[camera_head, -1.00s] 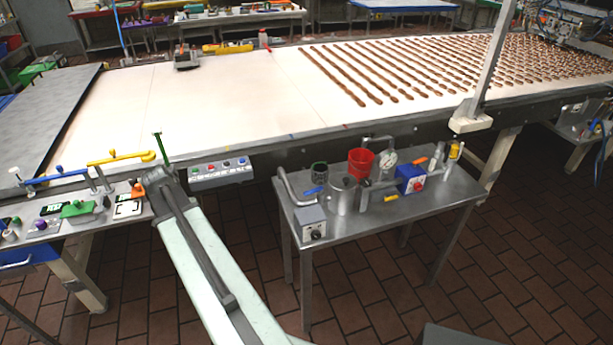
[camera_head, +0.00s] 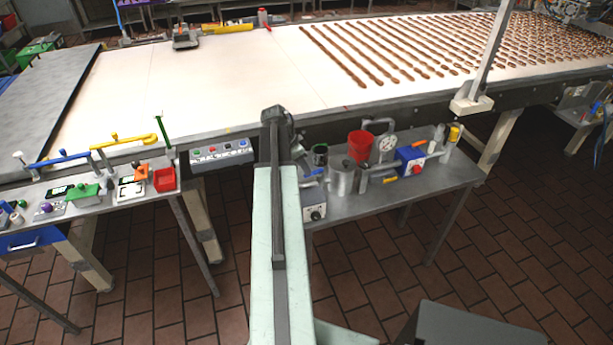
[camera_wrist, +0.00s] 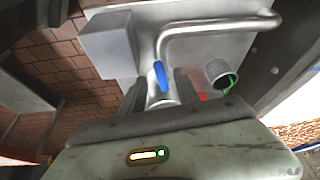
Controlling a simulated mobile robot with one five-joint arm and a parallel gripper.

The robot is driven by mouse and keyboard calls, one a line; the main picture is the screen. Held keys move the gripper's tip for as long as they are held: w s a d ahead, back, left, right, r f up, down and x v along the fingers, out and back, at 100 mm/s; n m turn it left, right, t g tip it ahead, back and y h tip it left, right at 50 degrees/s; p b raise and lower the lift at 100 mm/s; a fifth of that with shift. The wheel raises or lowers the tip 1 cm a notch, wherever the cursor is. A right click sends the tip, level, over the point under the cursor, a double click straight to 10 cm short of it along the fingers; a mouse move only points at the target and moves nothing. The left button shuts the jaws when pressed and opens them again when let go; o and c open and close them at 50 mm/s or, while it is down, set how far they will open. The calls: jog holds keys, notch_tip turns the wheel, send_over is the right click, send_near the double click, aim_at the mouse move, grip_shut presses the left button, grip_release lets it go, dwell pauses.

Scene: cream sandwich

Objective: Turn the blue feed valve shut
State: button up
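The blue feed valve handle (camera_wrist: 160,76) is a short blue lever on a bent silver pipe (camera_wrist: 215,24) in the wrist view. In the head view the blue handle (camera_head: 313,173) shows just right of my arm, at the left end of a small metal table. My gripper (camera_wrist: 160,84) has two dark fingers standing apart, with the blue handle appearing between them in the picture. I cannot tell the depth gap, and no contact is clear. In the head view my arm hides part of the pipe, and the fingers cannot be made out.
A grey box with a knob (camera_head: 315,212), a steel pot (camera_head: 342,177), a red cup (camera_head: 360,145), a gauge (camera_head: 388,145) and a blue box (camera_head: 411,158) crowd the metal table (camera_head: 410,200). The conveyor (camera_head: 200,90) runs behind. Left, a bench holds coloured levers.

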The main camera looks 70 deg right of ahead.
aim_at(313, 174)
jog(key=b+x, duration=0.1)
jog(key=x, duration=0.2)
jog(key=shift+f+b, duration=0.2)
jog(key=shift+b, duration=0.2)
jog(key=shift+r, duration=0.1)
